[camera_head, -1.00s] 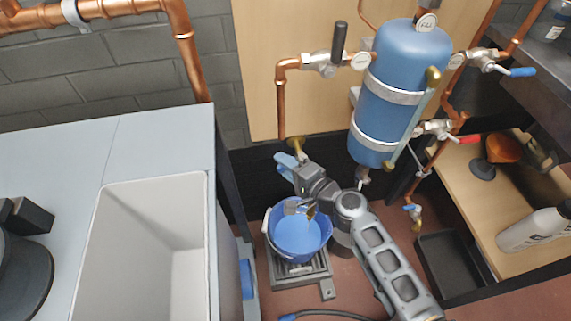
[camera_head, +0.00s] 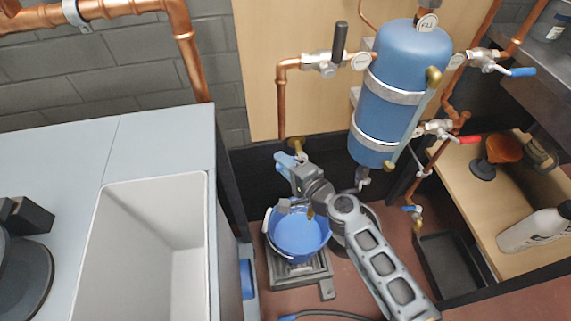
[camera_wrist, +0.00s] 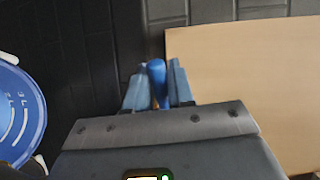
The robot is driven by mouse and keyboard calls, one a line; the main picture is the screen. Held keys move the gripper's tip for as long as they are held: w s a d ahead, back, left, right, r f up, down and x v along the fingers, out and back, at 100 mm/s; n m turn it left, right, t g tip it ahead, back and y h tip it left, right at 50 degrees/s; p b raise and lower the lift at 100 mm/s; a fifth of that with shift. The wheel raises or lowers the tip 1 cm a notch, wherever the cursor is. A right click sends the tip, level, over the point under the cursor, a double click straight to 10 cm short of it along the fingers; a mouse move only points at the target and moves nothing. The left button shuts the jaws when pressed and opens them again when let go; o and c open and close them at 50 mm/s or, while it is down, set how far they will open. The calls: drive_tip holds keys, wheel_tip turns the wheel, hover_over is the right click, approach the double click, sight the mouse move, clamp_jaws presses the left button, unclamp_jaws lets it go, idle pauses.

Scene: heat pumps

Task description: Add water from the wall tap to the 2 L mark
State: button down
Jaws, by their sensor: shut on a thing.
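The brass wall tap (camera_head: 300,150) sits low on the wall, below the copper pipe. My gripper (camera_head: 285,163) is at the tap, its blue fingers closed. In the wrist view, the fingers (camera_wrist: 157,92) are shut on a blue tap handle (camera_wrist: 156,72), which stands between them. The blue bucket (camera_head: 299,250) stands upright below, partly covered by my wrist. The wrist view shows part of its inside (camera_wrist: 15,105) at the left, with pale scale marks too small to read surely. I cannot make out a water stream or the water level.
The bucket stands on a grey slatted platform (camera_head: 318,272). A white sink basin (camera_head: 150,250) in a grey counter is at left. A blue tank (camera_head: 403,90) with pipes and valves hangs at right. A black tray (camera_head: 450,265) and a wooden shelf (camera_head: 475,205) are further right.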

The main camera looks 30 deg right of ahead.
drive_tip(key=shift+w+d+m+g+h+p, duration=0.1)
drive_tip(key=shift+w+m+h+p, duration=0.4)
drive_tip(key=shift+m+h+p, duration=0.6)
drive_tip(key=shift+w+a+m+g+h+p, duration=0.1)
drive_tip(key=shift+w+m+h+p, duration=0.65)
drive_tip(key=shift+h, duration=0.7)
drive_tip(key=shift+w+d+m+g+h+p, duration=0.1)
drive_tip(key=shift+w+m+h+p, duration=0.2)
drive_tip(key=shift+m+h+p, duration=0.65)
drive_tip(key=shift+h, duration=0.5)
drive_tip(key=c, duration=1.1)
unclamp_jaws()
drive_tip(key=shift+p+v, duration=0.6)
drive_tip(key=shift+v, duration=3.25)
drive_tip(key=shift+s, duration=0.1)
